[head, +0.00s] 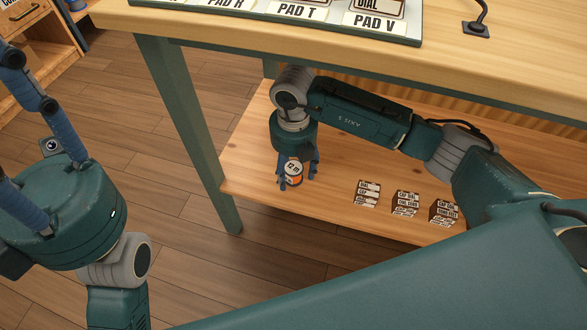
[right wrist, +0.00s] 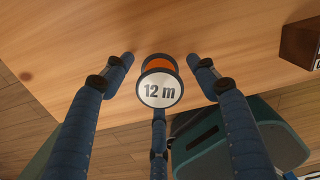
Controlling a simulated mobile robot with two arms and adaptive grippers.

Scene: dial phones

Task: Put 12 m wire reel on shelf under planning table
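The 12 m wire reel (head: 294,174), orange with a white label and dark rims, stands at the left part of the wooden shelf (head: 330,215) under the planning table (head: 240,28). My right gripper (head: 296,178) is over it, fingers around the reel. In the right wrist view the reel (right wrist: 160,88) sits between the spread fingers (right wrist: 160,70), with small gaps at both side fingertips. It appears to rest on the shelf. My left gripper (head: 30,130) is at the left edge of the head view, fingers apart and empty, partly cut off.
Several small dark boxes with white labels (head: 404,203) stand in stacks on the shelf to the right of the reel. The table leg (head: 190,130) is left of my right gripper. A label board (head: 300,18) lies on the tabletop. Shelf between reel and boxes is clear.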

